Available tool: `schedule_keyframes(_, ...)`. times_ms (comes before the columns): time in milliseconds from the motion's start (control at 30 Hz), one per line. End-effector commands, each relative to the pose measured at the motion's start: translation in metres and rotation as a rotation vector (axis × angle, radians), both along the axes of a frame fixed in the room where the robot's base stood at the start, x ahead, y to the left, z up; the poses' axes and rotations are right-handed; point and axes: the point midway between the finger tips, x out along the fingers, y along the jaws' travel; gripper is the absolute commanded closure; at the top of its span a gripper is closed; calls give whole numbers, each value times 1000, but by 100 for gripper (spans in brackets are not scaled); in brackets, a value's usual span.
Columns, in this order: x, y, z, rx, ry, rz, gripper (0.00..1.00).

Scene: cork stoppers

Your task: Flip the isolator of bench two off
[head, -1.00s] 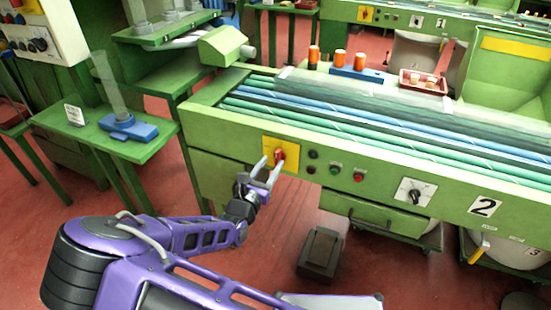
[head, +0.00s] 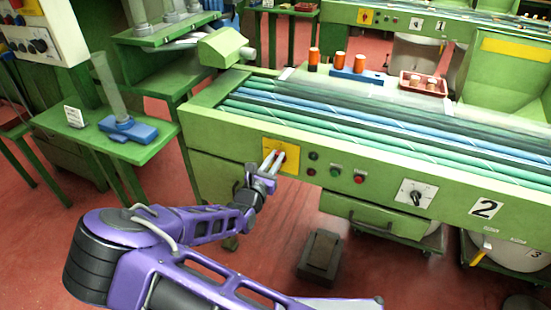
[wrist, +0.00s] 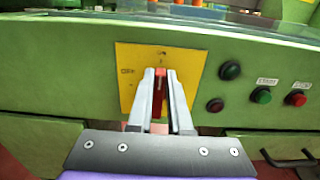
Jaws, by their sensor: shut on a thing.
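The isolator is a red handle (wrist: 159,80) on a yellow plate (wrist: 195,62) at the left end of the front panel of the green bench marked 2 (head: 487,207). In the wrist view the handle stands upright, in line with the mark at the plate's top; an OFF label is at the plate's upper left. My gripper (wrist: 160,85) is shut on the handle, one finger on each side. In the head view my gripper (head: 273,160) reaches the yellow plate (head: 291,160) from the front; its fingers hide most of the handle.
Right of the plate are a dark red lamp (head: 311,171), a green button (head: 335,171), a red button (head: 359,179) and a black rotary switch (head: 416,196). A dark pedal box (head: 320,255) stands on the floor below. A green side table (head: 85,130) is at left.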

Motion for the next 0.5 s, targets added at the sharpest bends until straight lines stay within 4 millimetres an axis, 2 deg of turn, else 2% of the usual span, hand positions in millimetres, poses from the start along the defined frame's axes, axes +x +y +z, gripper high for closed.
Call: schedule_keyframes(500,1,1,3,-72,28,-1,100)
